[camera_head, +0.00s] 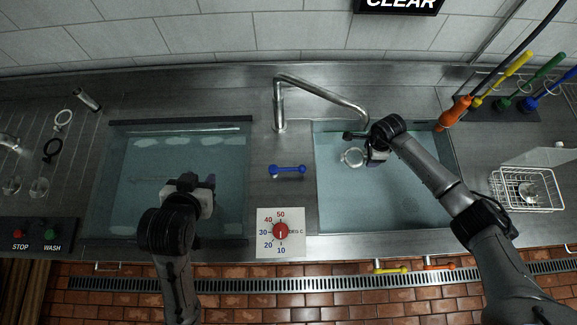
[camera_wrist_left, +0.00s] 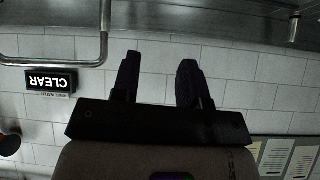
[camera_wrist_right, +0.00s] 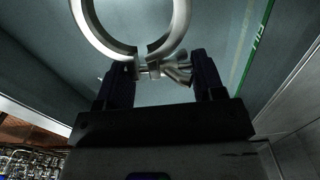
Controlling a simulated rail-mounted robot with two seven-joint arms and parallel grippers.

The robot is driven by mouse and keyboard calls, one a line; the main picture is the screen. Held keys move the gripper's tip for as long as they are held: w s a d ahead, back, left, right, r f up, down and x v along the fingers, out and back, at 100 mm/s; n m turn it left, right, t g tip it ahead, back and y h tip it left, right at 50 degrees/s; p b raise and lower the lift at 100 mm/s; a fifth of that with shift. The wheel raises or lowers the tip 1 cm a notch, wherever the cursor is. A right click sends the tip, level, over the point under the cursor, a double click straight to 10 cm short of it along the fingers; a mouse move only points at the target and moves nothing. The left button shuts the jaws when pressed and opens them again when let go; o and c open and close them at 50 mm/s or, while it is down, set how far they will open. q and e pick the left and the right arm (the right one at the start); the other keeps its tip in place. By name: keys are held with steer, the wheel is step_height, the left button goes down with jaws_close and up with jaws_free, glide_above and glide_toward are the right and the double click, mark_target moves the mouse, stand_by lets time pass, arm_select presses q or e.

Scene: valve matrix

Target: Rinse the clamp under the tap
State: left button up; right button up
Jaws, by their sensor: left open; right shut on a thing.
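The clamp (camera_head: 352,157), a pale metal ring, is in my right gripper (camera_head: 372,150) over the right basin (camera_head: 395,205). In the right wrist view the ring of the clamp (camera_wrist_right: 180,22) stands beyond the fingertips, with its bolt and wing-nut end between the fingers of my right gripper (camera_wrist_right: 160,65). The tap (camera_head: 318,92) arches over the right basin, and its spout end is just behind the clamp in the picture. I cannot make out a water stream. My left gripper (camera_head: 190,184) is open and empty above the left basin (camera_head: 135,215); its spread fingers (camera_wrist_left: 160,62) show in the left wrist view.
A blue handle (camera_head: 287,170) and a temperature dial (camera_head: 281,231) lie between the basins. A wire basket (camera_head: 525,190) stands at the right, below coloured brushes (camera_head: 515,65). Clamp rings (camera_head: 62,119) and other fittings lie at the left. A CLEAR sign (camera_head: 400,4) hangs on the wall.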

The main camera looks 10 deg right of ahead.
arm_select(q)
steer(key=w+d+r+m+h, duration=0.2)
steer(key=w+d+r+m, duration=0.1)
steer(key=w+d+r, duration=0.5)
steer(key=m+g, duration=0.2)
steer(key=m, duration=0.3)
glide_above(288, 169)
steer(key=w, duration=0.1)
step_height(288, 169, down, 5)
steer(key=f+m+g+y, duration=0.1)
steer(key=f+m, duration=0.2)
steer(key=f, duration=0.4)
steer(key=f+m+g+y, duration=0.1)
steer(key=f+m+g, duration=0.1)
steer(key=f, duration=0.6)
steer(key=s+f+m+g+y, duration=0.1)
steer(key=f+m+g, duration=0.1)
steer(key=f, duration=0.6)
steer(key=shift+s+f+m, duration=0.1)
steer(key=shift+f+m, duration=0.15)
steer(key=shift+m, duration=0.55)
jaws_close()
